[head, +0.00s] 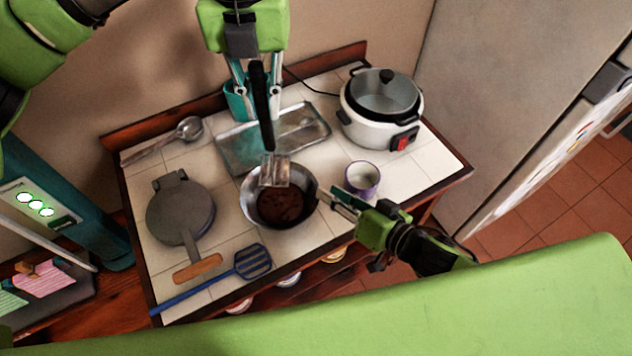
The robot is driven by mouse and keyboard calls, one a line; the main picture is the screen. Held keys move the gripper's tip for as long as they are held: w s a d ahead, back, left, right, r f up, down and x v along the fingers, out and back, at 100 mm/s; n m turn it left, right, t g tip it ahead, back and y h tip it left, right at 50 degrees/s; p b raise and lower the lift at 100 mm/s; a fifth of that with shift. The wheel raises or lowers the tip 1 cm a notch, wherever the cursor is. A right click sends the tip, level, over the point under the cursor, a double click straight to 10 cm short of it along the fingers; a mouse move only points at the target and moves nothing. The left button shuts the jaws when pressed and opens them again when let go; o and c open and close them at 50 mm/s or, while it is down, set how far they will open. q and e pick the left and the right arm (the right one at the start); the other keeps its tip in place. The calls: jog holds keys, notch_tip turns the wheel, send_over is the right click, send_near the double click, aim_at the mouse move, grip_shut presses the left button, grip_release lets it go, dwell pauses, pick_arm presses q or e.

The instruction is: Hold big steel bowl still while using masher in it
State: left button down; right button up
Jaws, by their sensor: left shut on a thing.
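The big steel bowl (252,214) stands upright near the middle of the tiled table, with a dark brown mass in its bottom. The masher (262,110) hangs upright below my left gripper (258,95), which is shut on its black handle. The masher's metal head overlaps the back part of the bowl's opening; whether it touches the contents I cannot tell. My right gripper (338,200) reaches in from the right, with its fingertips beside the bowl's right rim. Whether they are closed on the rim is too small to tell.
A metal tray (232,155) lies behind the bowl. A purple-rimmed cup (362,178) stands close to my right gripper. A rice cooker (360,122) is at back right, a ladle (188,128) at back left. A round grey press (180,215) and blue slotted turner (253,262) lie left and front.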

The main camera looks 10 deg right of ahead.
aim_at(271, 151)
jog(key=x, duration=0.7)
jog(key=shift+w+f, duration=0.1)
jog(key=shift+w, duration=0.05)
grip_shut()
pick_arm(q)
jog(key=shift+s+f, duration=0.2)
jog(key=shift+f, duration=6.8)
pick_arm(e)
jog(key=shift+f, duration=0.15)
